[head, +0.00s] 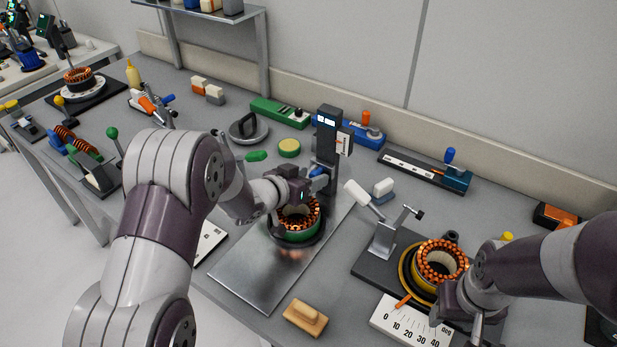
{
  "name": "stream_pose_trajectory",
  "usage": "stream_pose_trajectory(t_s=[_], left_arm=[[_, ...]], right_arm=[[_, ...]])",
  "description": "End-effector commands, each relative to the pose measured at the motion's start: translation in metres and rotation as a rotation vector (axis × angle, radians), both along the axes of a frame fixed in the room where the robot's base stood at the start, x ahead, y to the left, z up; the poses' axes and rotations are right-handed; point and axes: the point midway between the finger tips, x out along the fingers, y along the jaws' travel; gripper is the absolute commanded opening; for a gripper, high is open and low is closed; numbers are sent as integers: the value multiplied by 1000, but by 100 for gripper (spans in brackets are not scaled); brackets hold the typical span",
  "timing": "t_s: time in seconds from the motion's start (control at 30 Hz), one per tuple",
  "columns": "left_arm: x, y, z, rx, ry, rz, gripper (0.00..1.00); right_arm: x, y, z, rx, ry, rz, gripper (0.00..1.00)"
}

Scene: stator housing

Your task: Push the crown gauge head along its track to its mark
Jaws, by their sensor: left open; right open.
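A dark upright gauge column (327,150) with a small lit display stands at the back of a shiny metal plate (262,275). I take it for the crown gauge; a blue part (317,171) sits low on its front. Its track and mark cannot be made out. A copper-wound stator in a green ring (298,234) sits on the plate in front of the column. My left gripper (288,208) is open over the stator, close to the blue part; contact cannot be told. My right gripper (463,318) is open beside a second stator (443,259), its fingers partly hidden.
The second stator's dark fixture has a degree scale (410,325) and a grey lever stand (385,238). A wooden block (305,318) lies at the front edge. A slide with a blue knob (425,171), a green tool (278,112) and a round grey weight (248,128) are further back.

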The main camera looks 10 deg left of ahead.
Motion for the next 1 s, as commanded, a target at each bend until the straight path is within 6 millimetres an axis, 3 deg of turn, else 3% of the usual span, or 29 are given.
stream_pose_trajectory(t_s=[0.07, 0.2, 0.23, 0.47, 0.8, 1.0], left_arm=[[0, 0, 0, 0, 0, 0, 53], [0, 0, 0, 0, 0, 0, 7], [0, 0, 0, 0, 0, 0, 0], [0, 0, 9, 0, -1, 0, 0], [0, 0, 79, 0, -4, -1, 0], [1, 0, 79, -1, -8, -1, 0]], right_arm=[[0, 0, 0, 0, 0, 0, 53], [0, 0, 0, 0, 0, 0, 53], [0, 0, 0, 0, 0, 0, 53], [0, 0, 8, 0, 0, 0, 53], [0, 0, 69, 0, -1, 0, 53], [0, 0, 67, 0, 0, 0, 53]])
